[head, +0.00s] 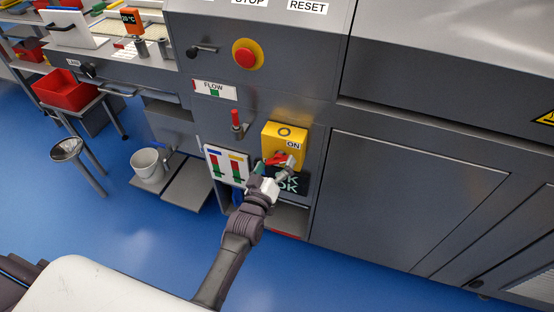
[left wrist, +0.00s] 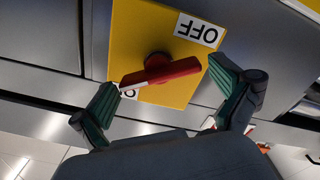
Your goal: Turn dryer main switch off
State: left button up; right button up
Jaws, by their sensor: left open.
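The dryer main switch is a yellow box (head: 285,134) on the grey machine front, with a red handle (head: 277,159) and an ON label at its upper right. In the left wrist view the red handle (left wrist: 172,73) lies slantwise across the yellow plate (left wrist: 150,28). An upside-down OFF label (left wrist: 198,30) is clear, and another label is partly hidden under the handle's left end. My left gripper (left wrist: 164,76) is open, with its green-padded fingers on either side of the handle. I cannot tell whether they touch it. My right gripper is not in view.
Above are a red button on a yellow base (head: 247,54) and a FLOW plate (head: 214,89). A red-tipped lever (head: 237,124) and a gauge panel (head: 226,164) are left of the switch. A white bucket (head: 148,165) stands further left. Blue floor is free in front.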

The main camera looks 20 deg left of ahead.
pick_arm(q)
jog(key=shift+w, duration=0.65)
jog(key=c, duration=0.9)
jog(key=shift+r+m, duration=0.1)
jog(key=shift+m, duration=0.3)
jog(key=shift+m+p, duration=0.75)
jog(key=shift+m, duration=0.15)
jog(key=shift+d+m+p, duration=0.15)
jog(key=shift+m+p, duration=0.35)
jog(key=shift+m, duration=1.4)
